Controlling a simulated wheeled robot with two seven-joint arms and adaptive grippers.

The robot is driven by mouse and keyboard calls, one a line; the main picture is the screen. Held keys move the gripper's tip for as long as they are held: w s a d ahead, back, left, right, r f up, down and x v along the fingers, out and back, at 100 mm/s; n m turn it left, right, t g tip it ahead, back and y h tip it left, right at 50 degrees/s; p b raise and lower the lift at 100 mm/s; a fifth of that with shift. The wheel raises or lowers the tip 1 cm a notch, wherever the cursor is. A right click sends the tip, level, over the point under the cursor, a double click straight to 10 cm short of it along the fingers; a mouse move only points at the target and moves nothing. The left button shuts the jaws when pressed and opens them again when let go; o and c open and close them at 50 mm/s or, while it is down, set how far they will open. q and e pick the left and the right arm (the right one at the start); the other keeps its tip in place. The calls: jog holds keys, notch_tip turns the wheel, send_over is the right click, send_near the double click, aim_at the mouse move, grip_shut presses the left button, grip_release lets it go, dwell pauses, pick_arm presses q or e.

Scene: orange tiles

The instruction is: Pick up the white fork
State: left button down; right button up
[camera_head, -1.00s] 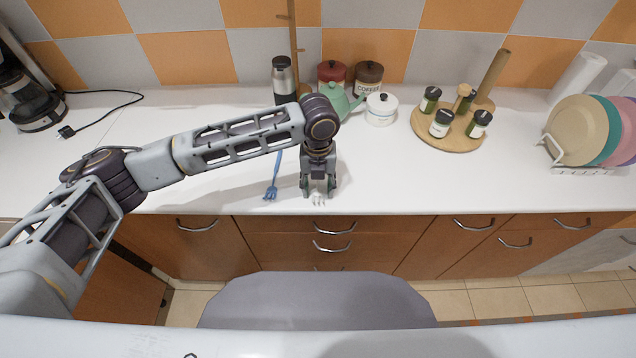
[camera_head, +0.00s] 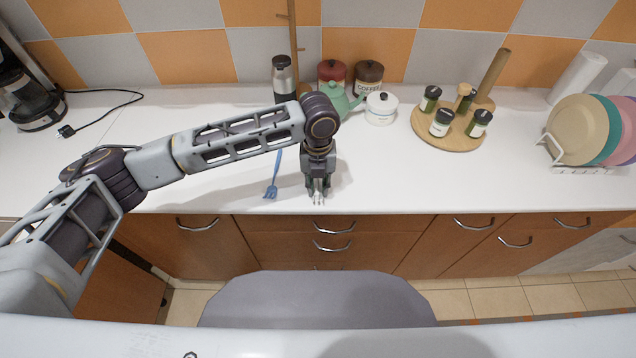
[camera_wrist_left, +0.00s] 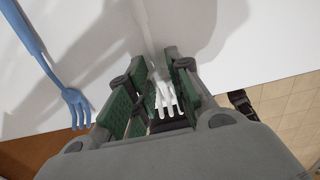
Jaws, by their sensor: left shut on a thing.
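The white fork lies on the white counter near its front edge, and its tines (camera_head: 318,201) show just below my left gripper (camera_head: 318,190) in the head view. In the left wrist view the fork (camera_wrist_left: 165,98) is between the green-padded fingers of my left gripper (camera_wrist_left: 160,100). My left gripper is shut on the fork. The gripper hides much of the fork's handle in the head view. My right gripper is not in view.
A blue fork (camera_head: 273,180) lies left of my gripper, also seen in the left wrist view (camera_wrist_left: 50,65). A round spice board (camera_head: 449,135) is to the right. The counter's front edge is close.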

pick_arm(q)
jog(key=shift+r, duration=0.55)
notch_tip(320, 180, up, 9)
jog(key=shift+f, duration=0.15)
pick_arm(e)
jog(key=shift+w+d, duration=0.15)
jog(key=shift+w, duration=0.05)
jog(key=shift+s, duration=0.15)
